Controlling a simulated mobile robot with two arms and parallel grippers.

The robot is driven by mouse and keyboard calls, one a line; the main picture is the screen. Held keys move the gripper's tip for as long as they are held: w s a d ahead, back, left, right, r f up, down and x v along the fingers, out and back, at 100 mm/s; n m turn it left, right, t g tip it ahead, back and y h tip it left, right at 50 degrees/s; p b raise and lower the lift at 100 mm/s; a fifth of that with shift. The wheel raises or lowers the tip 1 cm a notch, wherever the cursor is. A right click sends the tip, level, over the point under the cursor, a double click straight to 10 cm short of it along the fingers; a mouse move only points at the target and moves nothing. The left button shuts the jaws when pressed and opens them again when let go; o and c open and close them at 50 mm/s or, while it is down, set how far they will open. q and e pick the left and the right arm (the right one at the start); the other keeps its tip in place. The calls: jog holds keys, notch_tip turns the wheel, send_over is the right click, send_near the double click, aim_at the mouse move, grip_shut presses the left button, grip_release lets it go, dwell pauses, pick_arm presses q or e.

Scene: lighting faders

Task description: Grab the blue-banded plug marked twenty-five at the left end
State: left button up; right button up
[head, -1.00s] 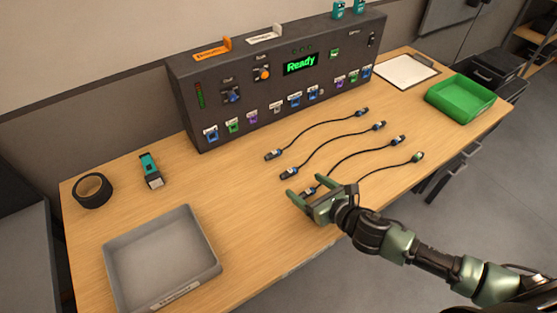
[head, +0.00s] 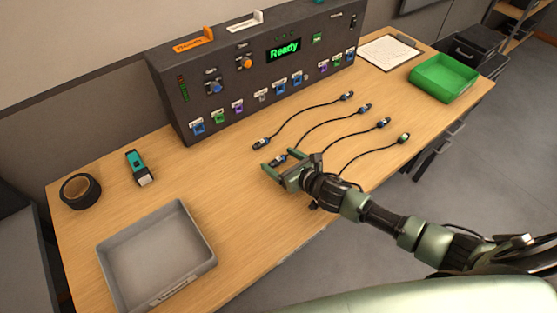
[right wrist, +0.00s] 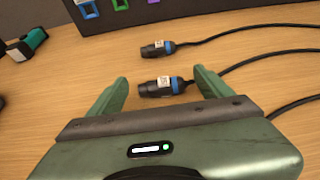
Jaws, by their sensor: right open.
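Several black cables lie side by side on the table, with plugs at both ends. In the right wrist view, a black plug with a blue band and a white label (right wrist: 158,87) lies between the fingers of my open right gripper (right wrist: 160,77). Another blue-banded plug (right wrist: 155,49) lies just beyond the fingertips. The numbers on the labels are too small to read. In the head view, my right gripper (head: 279,160) is around the second cable's left plug, and the farthest cable's left plug (head: 262,144) lies clear. My right gripper hides the nearer left plugs. My left gripper is out of view.
A dark console (head: 250,75) with a green "Ready" display stands behind the cables. A grey tray (head: 112,277), a black tape roll (head: 65,192) and a teal-and-black tool (head: 138,165) are on the left. A green bin (head: 420,84) and a clipboard (head: 418,45) are at the right.

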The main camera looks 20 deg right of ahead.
jog(key=c, duration=1.5)
jog(key=shift+o, duration=0.2)
jog(key=shift+r, duration=0.1)
